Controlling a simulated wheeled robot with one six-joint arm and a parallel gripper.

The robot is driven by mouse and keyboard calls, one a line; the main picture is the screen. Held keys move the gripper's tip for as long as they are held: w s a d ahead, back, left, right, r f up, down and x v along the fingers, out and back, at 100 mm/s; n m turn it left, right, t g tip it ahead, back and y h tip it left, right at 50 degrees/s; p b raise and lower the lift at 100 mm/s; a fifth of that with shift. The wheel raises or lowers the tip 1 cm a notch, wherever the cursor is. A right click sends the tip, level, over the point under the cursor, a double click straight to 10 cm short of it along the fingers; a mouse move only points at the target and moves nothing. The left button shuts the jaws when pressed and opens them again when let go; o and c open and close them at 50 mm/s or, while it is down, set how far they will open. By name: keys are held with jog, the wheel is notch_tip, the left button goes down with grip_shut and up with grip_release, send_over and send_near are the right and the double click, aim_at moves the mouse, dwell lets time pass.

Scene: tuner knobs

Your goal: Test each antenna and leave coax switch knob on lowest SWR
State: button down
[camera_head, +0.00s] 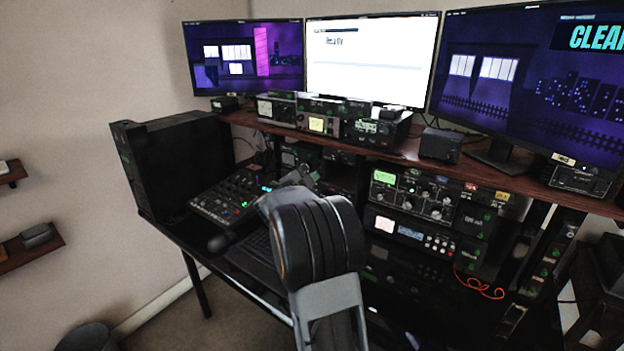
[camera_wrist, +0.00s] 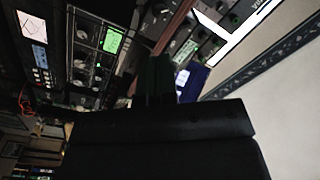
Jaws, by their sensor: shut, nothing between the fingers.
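My gripper (camera_wrist: 157,72) is shut and empty in the wrist view, with its dark fingers in front of the radio gear. In the head view my arm blocks most of the gripper and the gear behind it. A radio unit with a green lit meter and several knobs (camera_head: 410,192) sits under the desk shelf, right of my arm. A green lit meter (camera_wrist: 112,40) with knobs beside it also shows in the wrist view, left of the fingers, apart from them. I cannot tell which knob is the coax switch, and no SWR reading is legible.
Three monitors stand on the wooden shelf (camera_head: 460,166); the middle one (camera_head: 370,60) is mostly white. A mixer (camera_head: 228,198) and keyboard (camera_head: 252,250) lie on the desk, left of my arm. A black computer tower (camera_head: 165,165) stands at left. A red cable (camera_head: 482,288) hangs at right.

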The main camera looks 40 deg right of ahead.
jog(key=w+a+f+n+t+y, duration=0.2)
jog(key=a+n+t+y, duration=0.6)
jog(key=a+n+y, duration=1.15)
jog(key=s+a+f+n+g, duration=0.1)
jog(key=s+a+f+g, duration=0.2)
jog(key=s, duration=0.4)
jog(key=s+a+f+n+g+h, duration=0.1)
jog(key=s+a+f+n+g, duration=0.1)
jog(key=s+a, duration=0.4)
jog(key=s+a+f+n+g+h, duration=0.1)
jog(key=s+a+f+g, duration=0.3)
jog(key=s, duration=0.5)
jog(key=shift+s+a+f+n+g, duration=0.4)
jog(key=shift+f+n, duration=0.25)
jog(key=shift+n, duration=0.1)
